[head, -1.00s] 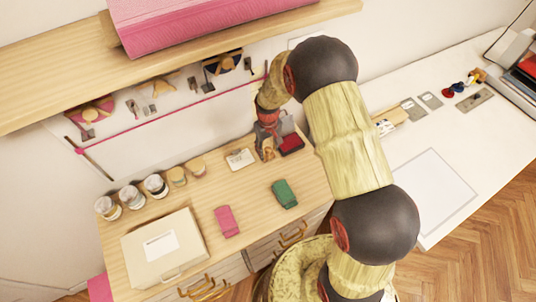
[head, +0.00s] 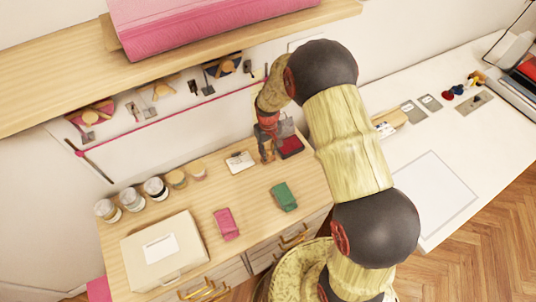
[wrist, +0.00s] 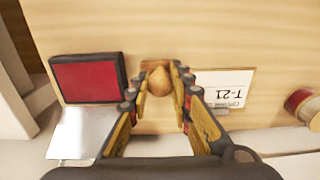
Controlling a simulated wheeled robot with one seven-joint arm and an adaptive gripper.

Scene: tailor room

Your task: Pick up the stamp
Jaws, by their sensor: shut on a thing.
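The stamp (wrist: 160,82) has a rounded wooden handle and shows between the fingers in the wrist view. My gripper (wrist: 161,88) is shut on this handle, with a yellow-padded finger on each side. In the head view my gripper (head: 266,157) points down at the back of the wooden cabinet top, and the stamp is mostly hidden by the fingers. I cannot tell whether the stamp's base touches the surface.
A red ink pad in a dark case (wrist: 88,80) lies left of the stamp in the wrist view. A white card marked T-21 (wrist: 222,86) lies to its right. Jars (head: 155,187), a pink block (head: 226,223), a green block (head: 284,196) and a cream box (head: 165,253) share the top.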

